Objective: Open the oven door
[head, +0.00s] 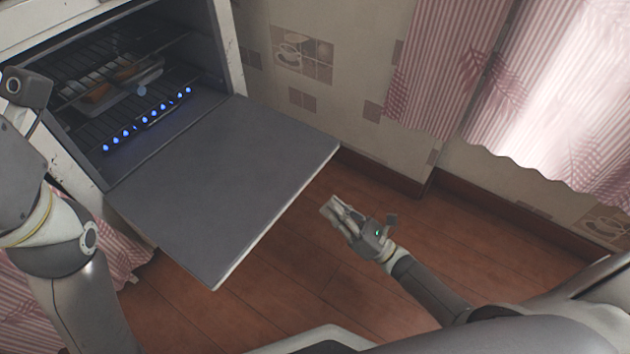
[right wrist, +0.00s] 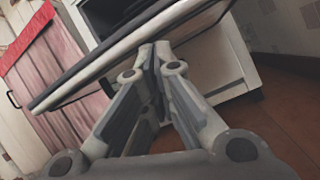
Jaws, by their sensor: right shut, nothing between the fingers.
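The oven (head: 135,75) stands at the upper left in the head view, with its cavity exposed. Its grey door (head: 225,180) is folded down and lies roughly flat, pointing out into the room. My right gripper (head: 334,208) is shut and empty, to the right of the door's outer edge and apart from it in the head view. In the right wrist view the shut fingertips (right wrist: 154,48) show in front of the door's edge (right wrist: 100,66); I cannot tell the gap. My left arm shows at the left edge of the head view, but its gripper's fingers are out of sight.
Inside the oven, a tray (head: 130,92) with food sits on a rack above a row of blue flames (head: 145,120). Pink curtains (head: 450,65) hang at the right. The wooden floor (head: 300,260) around the door is clear.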

